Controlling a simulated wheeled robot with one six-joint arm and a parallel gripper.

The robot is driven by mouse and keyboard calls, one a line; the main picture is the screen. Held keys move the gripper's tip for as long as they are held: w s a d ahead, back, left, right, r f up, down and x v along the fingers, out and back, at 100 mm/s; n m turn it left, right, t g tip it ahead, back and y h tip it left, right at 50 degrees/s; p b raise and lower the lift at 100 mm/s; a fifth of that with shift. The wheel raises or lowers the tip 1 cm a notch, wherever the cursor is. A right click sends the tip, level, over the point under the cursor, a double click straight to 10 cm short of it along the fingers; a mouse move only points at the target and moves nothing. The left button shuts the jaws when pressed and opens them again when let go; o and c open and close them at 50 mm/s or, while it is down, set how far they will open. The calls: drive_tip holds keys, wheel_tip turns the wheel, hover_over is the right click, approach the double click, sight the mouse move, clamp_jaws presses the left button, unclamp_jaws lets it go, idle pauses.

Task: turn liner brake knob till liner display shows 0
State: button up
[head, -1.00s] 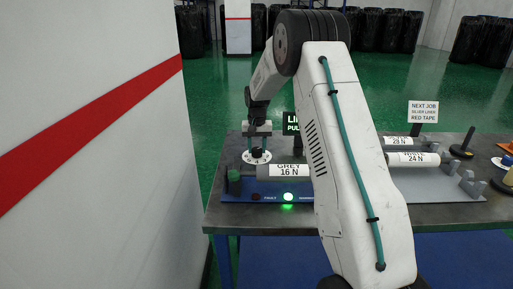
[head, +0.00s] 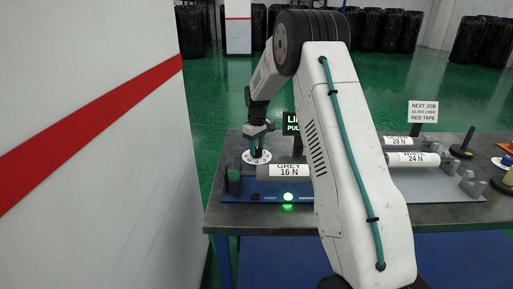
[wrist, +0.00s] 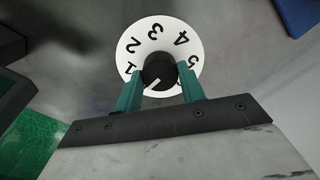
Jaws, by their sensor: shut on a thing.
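The brake knob (wrist: 159,66) is a round black knob with a white pointer line, on a white dial (wrist: 155,30) marked 1 to 5. My gripper (wrist: 160,72) has its two teal fingers on either side of the knob and is shut on it. The pointer aims to the lower left in the wrist view, past the 1; any mark there is hidden by the left finger. In the head view the dial (head: 256,158) sits at the bench's left, under my gripper (head: 257,151). The liner display (head: 290,125) is black with green letters; my arm hides its reading.
A grey roll (head: 270,171) labelled 16 N lies on the blue base with a lit green lamp (head: 288,197). White rolls (head: 413,159) lie on a grey stand at right, near a NEXT JOB sign (head: 423,111). A white wall with a red stripe stands close at left.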

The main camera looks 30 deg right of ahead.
drive_tip(key=shift+w+r+n, duration=0.25)
drive_tip(key=shift+n, duration=0.35)
drive_tip(key=o, duration=0.8)
drive_tip(key=shift+o, duration=0.9)
drive_tip(key=shift+s+f, duration=0.1)
drive_tip(key=shift+f, duration=0.05)
wheel_tip(320, 180, up, 8)
drive_tip(key=shift+f, duration=0.1)
